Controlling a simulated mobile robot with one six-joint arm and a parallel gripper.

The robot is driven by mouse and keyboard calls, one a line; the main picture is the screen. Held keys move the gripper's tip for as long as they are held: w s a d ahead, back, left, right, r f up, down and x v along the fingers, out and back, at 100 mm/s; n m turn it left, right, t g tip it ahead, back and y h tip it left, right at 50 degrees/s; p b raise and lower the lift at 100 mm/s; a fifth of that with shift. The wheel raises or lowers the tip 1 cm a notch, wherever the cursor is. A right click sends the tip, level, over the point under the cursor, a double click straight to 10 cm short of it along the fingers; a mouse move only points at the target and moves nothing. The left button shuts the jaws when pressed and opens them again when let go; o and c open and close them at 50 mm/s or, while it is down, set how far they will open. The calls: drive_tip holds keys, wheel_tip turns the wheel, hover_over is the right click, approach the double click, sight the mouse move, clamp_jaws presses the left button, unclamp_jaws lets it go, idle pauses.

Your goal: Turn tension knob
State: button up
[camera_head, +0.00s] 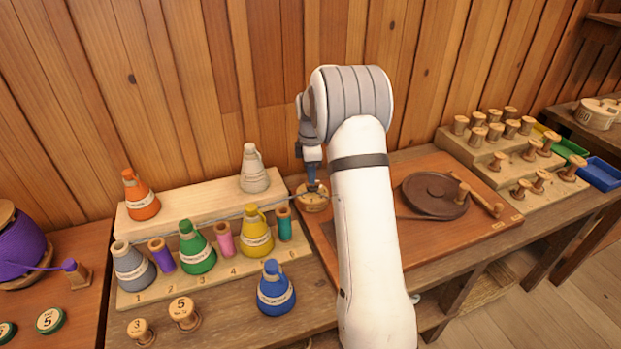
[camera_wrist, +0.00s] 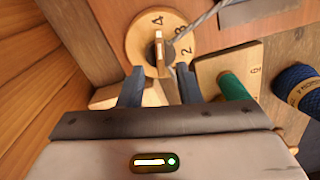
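The tension knob (camera_wrist: 159,50) is a dark round hub with a pale wooden pointer bar. It sits in the middle of a round wooden dial (camera_wrist: 137,36) marked with 4, 3 and 2. The dial also shows in the head view (camera_head: 313,203), at the left end of the reddish board. My gripper (camera_wrist: 158,70) is open, with its two dark fingers apart on either side of the knob's near end. I cannot tell whether they touch it. In the head view my gripper (camera_head: 312,184) points down over the dial and hides the knob.
A grey thread (camera_wrist: 205,15) runs by the dial. A green spool (camera_wrist: 232,86) and blue yarn cone (camera_wrist: 300,85) stand right in the wrist view. A yellow cone (camera_head: 257,238) and teal spool (camera_head: 284,224) stand left of the dial; a brown turntable (camera_head: 434,195) lies right.

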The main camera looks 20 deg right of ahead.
drive_tip(key=shift+r, duration=2.7)
drive_tip(key=shift+s+r, duration=0.1)
drive_tip(key=s+a+r+m+t, duration=0.1)
drive_tip(key=s+a+r+m, duration=0.25)
drive_tip(key=s, duration=0.35)
drive_tip(key=s+a+r+m, duration=0.3)
drive_tip(key=s+a+r, duration=0.15)
drive_tip(key=s, duration=0.25)
drive_tip(key=s+a+m+t, duration=0.1)
drive_tip(key=s+m, duration=0.3)
drive_tip(key=s, duration=0.6)
drive_tip(key=s+a+f+m, duration=0.1)
drive_tip(key=s+a+m, duration=0.2)
drive_tip(key=s, duration=0.8)
drive_tip(key=shift+a+m+t, duration=0.4)
drive_tip(key=shift+m, duration=0.45)
drive_tip(key=shift+f, duration=0.1)
